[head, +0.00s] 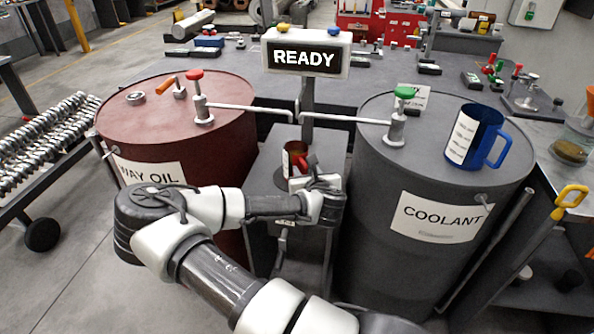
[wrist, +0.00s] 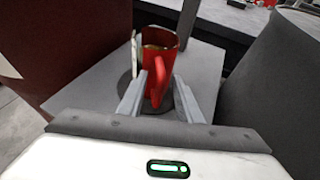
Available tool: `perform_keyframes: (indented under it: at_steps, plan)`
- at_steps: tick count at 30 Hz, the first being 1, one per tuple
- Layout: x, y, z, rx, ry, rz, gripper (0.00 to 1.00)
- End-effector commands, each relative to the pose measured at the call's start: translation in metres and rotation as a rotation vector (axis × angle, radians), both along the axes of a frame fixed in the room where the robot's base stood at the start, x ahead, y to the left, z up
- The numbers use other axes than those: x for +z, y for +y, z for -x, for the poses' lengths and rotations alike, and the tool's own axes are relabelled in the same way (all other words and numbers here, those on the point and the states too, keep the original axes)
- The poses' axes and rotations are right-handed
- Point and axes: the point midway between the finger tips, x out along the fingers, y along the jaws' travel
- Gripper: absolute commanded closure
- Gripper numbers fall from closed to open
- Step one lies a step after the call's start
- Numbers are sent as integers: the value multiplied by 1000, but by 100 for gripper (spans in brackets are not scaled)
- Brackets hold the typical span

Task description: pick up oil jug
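The red jug, which looks like the oil jug, (head: 294,158) stands upright on a small grey stand between the two barrels. It also shows in the wrist view (wrist: 160,42), with its red handle (wrist: 158,80) turned toward me and a white label at its left side. My gripper (wrist: 160,95) is open, with one finger on each side of the handle. I cannot tell whether either finger touches it. In the head view my gripper (head: 308,178) is at the jug, and my wrist hides the jug's lower part.
A dark red barrel marked WAY OIL (head: 172,125) stands left and a grey COOLANT barrel (head: 430,175) right, both close to my arm. A blue jug (head: 478,135) stands on the grey barrel.

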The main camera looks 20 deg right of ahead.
Motion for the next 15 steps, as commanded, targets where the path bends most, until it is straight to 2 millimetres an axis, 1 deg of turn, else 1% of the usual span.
perform_keyframes:
  at_steps: [5, 6, 8, 9, 11, 15]
  plan:
    - [0, 0, 0, -1, 0, 0, 68]
    - [0, 0, 0, -1, 0, 0, 72]
    - [0, 0, 0, -1, 0, 0, 82]
    - [0, 0, 0, -1, 0, 0, 89]
    - [0, 0, 0, -1, 0, 0, 99]
    - [0, 0, 0, -1, 0, 0, 100]
